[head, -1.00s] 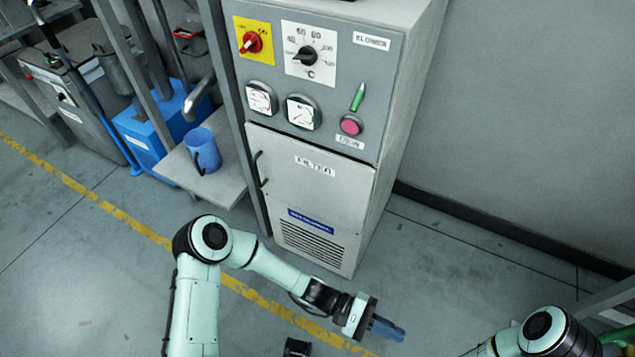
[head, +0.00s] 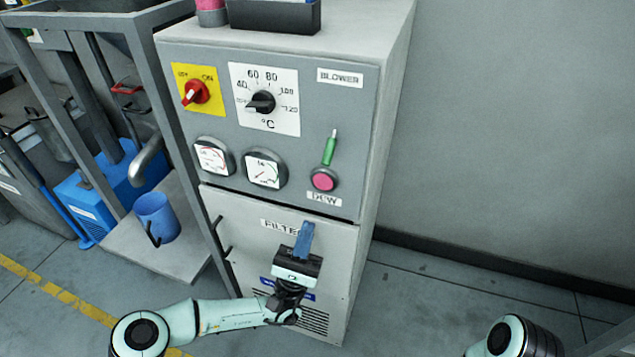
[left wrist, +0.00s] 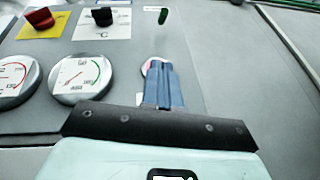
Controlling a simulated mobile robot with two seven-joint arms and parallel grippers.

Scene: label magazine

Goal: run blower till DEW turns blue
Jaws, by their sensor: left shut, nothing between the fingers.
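My left gripper (head: 305,228), with blue fingers, is shut and empty, pointing up in front of the FILTER door, below the DEW label. My right gripper is out of view.
A black temperature dial (head: 263,102) and two round gauges (head: 265,168) share the panel. A pink-topped pot and dark tray (head: 272,15) stand on top. A blue mug (head: 157,217) is on a side shelf (head: 130,250) at left. The floor at right is clear.

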